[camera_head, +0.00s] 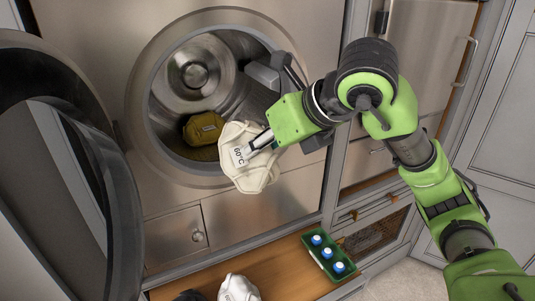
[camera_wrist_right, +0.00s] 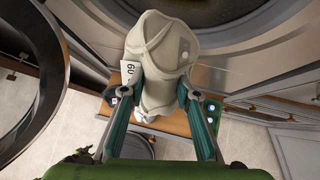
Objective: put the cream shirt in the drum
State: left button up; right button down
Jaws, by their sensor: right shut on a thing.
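The cream shirt (camera_head: 246,172) is a folded bundle with a white "60°C" tag. My right gripper (camera_head: 262,141) is shut on it and holds it in front of the lower right rim of the drum opening. In the right wrist view the shirt (camera_wrist_right: 160,65) sits between the two fingers of the gripper (camera_wrist_right: 163,98). The drum (camera_head: 235,92) is an open steel cavity with its round door swung to the left. An olive folded cloth (camera_head: 204,128) lies inside at the bottom. My left gripper is not in view.
The open door (camera_head: 125,205) fills the left side. Below, a wooden bench (camera_head: 285,268) carries a green tray (camera_head: 311,240) with several blue-and-white capped items, another white bundle (camera_head: 238,289) and a dark object (camera_head: 190,295). Cabinets stand to the right.

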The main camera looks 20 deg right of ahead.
jog(key=w+f+p, duration=0.2)
jog(key=w, duration=1.1)
jog(key=w+a+f+p, duration=0.1)
jog(key=w+f+p, duration=0.1)
jog(key=w, duration=1.1)
jog(key=shift+f+p, duration=0.3)
jog(key=shift+p, duration=0.3)
jog(key=c, duration=1.6)
grip_release()
jog(key=shift+o, duration=0.7)
jog(key=v, duration=0.7)
jog(key=shift+s+r, duration=0.2)
jog(key=shift+f, duration=0.1)
